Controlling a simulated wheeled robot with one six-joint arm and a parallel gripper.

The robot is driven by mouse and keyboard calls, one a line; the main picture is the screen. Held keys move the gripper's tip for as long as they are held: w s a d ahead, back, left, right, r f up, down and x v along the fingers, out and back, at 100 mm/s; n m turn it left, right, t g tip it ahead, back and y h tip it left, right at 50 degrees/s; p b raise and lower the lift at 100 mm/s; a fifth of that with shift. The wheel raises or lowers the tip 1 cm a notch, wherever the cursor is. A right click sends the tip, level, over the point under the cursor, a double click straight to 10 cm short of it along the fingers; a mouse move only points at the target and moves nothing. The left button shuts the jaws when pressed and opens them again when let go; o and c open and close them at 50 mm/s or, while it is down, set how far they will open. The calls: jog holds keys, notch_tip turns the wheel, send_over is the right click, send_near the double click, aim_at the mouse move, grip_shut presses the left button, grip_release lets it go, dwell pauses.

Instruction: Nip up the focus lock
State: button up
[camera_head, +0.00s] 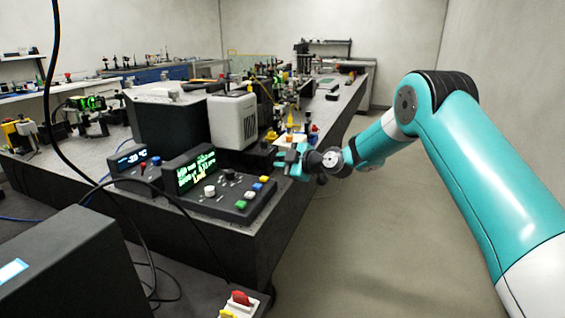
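My gripper (287,163) is at the right edge of the dark optical bench (262,225), level with small parts there. It is small in view, and I cannot tell whether its fingers are apart or closed. A white block with orange and yellow parts (290,138) is just behind the gripper and partly hidden by it. No part can be clearly made out as the focus lock. I cannot tell whether the gripper touches anything.
A control console (215,188) with a green-lit screen, knobs and coloured buttons stands left of the gripper. A small blue-lit display (130,158) is beside it. A black box (168,125) and a white unit (233,120) stand behind. Floor (375,220) right of the bench is clear.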

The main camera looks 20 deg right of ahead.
grip_shut()
jog(key=shift+m+g+b, duration=0.4)
jog(key=shift+m+g, duration=0.2)
jog(key=shift+m, duration=0.2)
jog(key=shift+w+d+m+g+y, duration=0.15)
jog(key=shift+m+g+y, duration=0.35)
jog(key=shift+m+g, duration=0.5)
jog(key=shift+m, duration=0.3)
jog(key=shift+o, duration=2.3)
grip_release()
jog(key=shift+r, duration=0.1)
